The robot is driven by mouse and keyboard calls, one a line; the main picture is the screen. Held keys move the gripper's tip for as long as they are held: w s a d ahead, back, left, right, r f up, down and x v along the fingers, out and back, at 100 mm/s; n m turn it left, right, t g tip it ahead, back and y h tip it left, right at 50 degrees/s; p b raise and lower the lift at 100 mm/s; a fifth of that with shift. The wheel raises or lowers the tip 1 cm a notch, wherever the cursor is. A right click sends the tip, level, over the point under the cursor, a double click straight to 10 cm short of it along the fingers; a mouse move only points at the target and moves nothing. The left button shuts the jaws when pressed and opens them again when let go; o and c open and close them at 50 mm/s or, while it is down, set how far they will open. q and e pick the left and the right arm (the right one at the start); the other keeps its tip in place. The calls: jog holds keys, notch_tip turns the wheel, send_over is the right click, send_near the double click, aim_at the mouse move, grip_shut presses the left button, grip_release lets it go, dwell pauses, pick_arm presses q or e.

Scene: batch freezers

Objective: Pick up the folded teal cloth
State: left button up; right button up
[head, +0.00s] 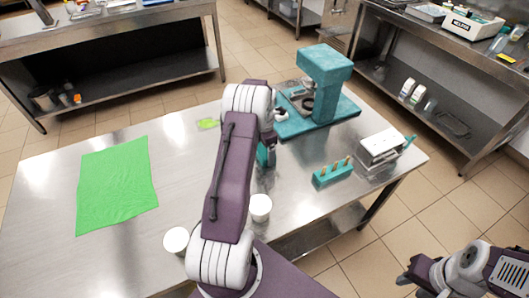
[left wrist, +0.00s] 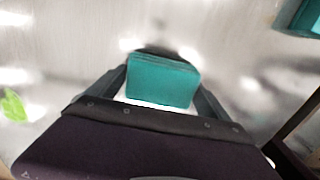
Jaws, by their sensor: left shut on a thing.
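The folded teal cloth (left wrist: 162,80) sits between the two fingers of my left gripper (left wrist: 163,88) in the left wrist view, and the gripper is shut on it. Its folded layers show along the upper edge. In the head view only a sliver of the cloth (head: 262,155) shows beside my left gripper (head: 268,152), as my own arm hides most of it. I cannot tell whether the cloth touches the table. My right gripper (head: 412,274) is at the lower right, off the table; its fingers are too unclear to tell open or shut.
The steel table (head: 185,160) holds a bright green sheet (head: 117,185), a small green piece (head: 208,123) and two white cups (head: 176,239) (head: 260,206). A teal machine (head: 325,75), a teal holder (head: 333,173) and a white device (head: 381,146) stand at the right.

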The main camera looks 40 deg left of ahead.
aim_at(263, 149)
pick_arm(q)
jog(key=r, duration=0.4)
jog(key=shift+s+a+r, duration=0.15)
jog(key=shift+a, duration=0.2)
jog(key=s+a+r, duration=0.6)
jog(key=a, duration=0.2)
jog(key=shift+s+a+r, duration=0.2)
jog(key=shift+s+a, duration=0.15)
jog(key=shift+a, duration=0.05)
